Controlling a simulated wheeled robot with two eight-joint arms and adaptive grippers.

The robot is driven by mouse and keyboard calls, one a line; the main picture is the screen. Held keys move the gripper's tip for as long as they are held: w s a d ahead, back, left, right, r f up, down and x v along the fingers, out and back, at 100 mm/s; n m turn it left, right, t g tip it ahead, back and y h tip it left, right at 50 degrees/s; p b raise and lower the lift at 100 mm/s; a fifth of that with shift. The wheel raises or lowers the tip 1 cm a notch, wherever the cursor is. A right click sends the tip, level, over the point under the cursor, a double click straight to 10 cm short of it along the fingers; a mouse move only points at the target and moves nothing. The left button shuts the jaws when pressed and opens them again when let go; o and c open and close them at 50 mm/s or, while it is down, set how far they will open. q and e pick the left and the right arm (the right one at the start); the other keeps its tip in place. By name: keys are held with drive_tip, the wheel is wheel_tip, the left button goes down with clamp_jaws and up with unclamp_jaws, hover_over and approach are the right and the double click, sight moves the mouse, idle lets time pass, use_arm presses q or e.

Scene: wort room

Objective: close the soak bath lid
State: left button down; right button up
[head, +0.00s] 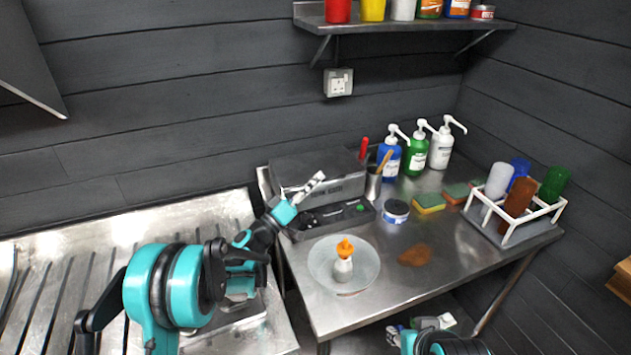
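The soak bath (345,219) is a low dark grey box at the back left of the steel table. Its grey lid (338,190), with lettering on its front, stands raised at the back. My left gripper (314,182) is in front of the lid's left part, fingers pointing up and right. I cannot tell whether it touches the lid or whether its fingers are open. My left gripper and wrist hide the bath's left end. Part of my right arm shows at the bottom edge; its gripper is out of sight.
A round plate (323,283) with an orange-topped white bottle (343,265) stands in front of the bath. A metal pot (373,186) with utensils stands close to its right. A round tub (396,211), pump bottles (415,153), sponges and a cup rack (545,215) lie further right.

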use_arm(q)
drive_tip(key=shift+s+d+f, duration=0.15)
drive_tip(key=shift+d+f, duration=0.1)
drive_tip(key=shift+f, duration=0.05)
